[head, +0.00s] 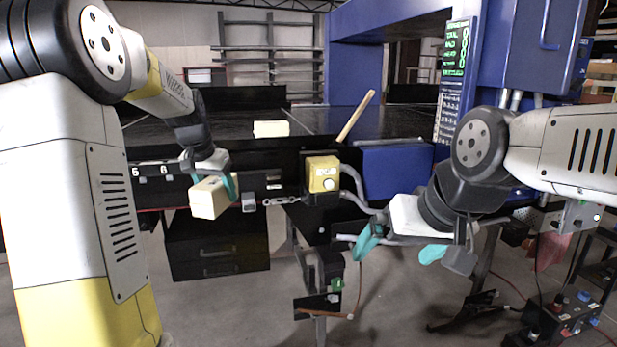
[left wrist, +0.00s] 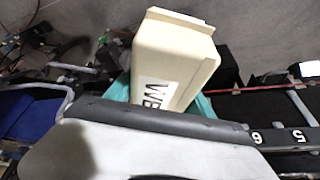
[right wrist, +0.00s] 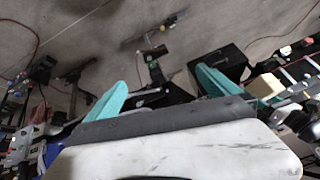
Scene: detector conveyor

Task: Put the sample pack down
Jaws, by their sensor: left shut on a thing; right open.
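The sample pack is a cream-coloured box (head: 209,198), held in my left gripper (head: 228,186) in front of the conveyor's front edge, in the air. In the left wrist view the pack (left wrist: 178,55) sits between the teal fingers, with dark letters on its side. A further cream block (head: 270,129) lies on the black conveyor top; I cannot tell whether it is the same kind of pack. My right gripper (head: 400,250) is open and empty, low in front of the blue panel. Its two teal fingers stand wide apart in the right wrist view (right wrist: 160,92).
The black conveyor (head: 225,128) runs across the middle under a blue detector housing (head: 357,72). A wooden stick (head: 356,116) leans up from it. A yellow button box (head: 323,174) and pipes stick out in front. A black drawer unit (head: 218,245) stands below.

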